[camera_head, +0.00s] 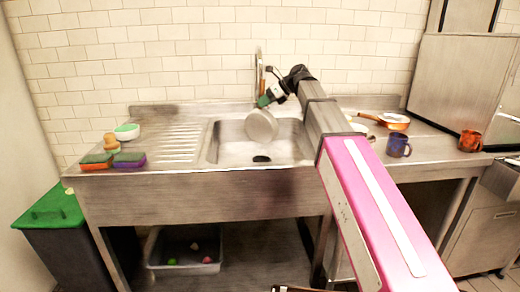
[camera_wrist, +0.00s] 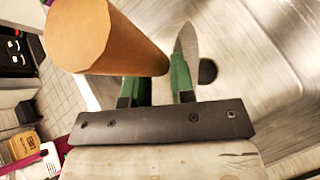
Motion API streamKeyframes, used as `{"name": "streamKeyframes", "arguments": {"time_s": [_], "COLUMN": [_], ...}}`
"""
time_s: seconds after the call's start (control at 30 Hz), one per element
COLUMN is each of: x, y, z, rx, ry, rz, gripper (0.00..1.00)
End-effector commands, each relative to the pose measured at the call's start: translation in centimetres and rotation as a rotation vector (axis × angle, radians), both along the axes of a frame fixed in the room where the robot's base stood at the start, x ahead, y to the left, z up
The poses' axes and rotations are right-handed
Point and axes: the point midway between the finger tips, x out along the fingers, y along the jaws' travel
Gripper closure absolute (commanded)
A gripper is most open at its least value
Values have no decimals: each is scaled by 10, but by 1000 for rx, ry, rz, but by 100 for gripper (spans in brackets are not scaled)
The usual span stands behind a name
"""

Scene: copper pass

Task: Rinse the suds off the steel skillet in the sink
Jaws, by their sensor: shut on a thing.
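The steel skillet (camera_head: 262,126) hangs tilted over the sink basin (camera_head: 228,150), with its round pan below my gripper (camera_head: 268,98). My gripper is shut on its tan handle, which shows large in the wrist view (camera_wrist: 105,40) at the green fingertips (camera_wrist: 158,85). A grey curved edge, probably the pan, shows behind the fingers. The faucet (camera_head: 259,58) stands at the back of the sink, close behind my gripper and partly hidden. I cannot make out suds or running water. The dark drain (camera_head: 261,158) lies below the skillet.
Sponges (camera_head: 130,159), a brush (camera_head: 111,142) and a green-and-white item (camera_head: 127,131) sit left of the ribbed drainboard (camera_head: 172,143). A copper pan (camera_head: 396,121), blue mug (camera_head: 398,146) and copper mug (camera_head: 470,140) stand right. The drainboard is clear.

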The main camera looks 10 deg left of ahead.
Motion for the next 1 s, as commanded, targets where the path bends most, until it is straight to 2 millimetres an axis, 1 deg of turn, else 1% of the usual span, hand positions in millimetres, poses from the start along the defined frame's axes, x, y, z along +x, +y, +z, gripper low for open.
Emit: {"name": "streamKeyframes", "arguments": {"time_s": [0.2,1.0], "x": [1,1], "y": [0,0], "z": [14,59], "rx": [3,3], "ry": [-2,-1], "rz": [-1,-1], "gripper": [100,100]}}
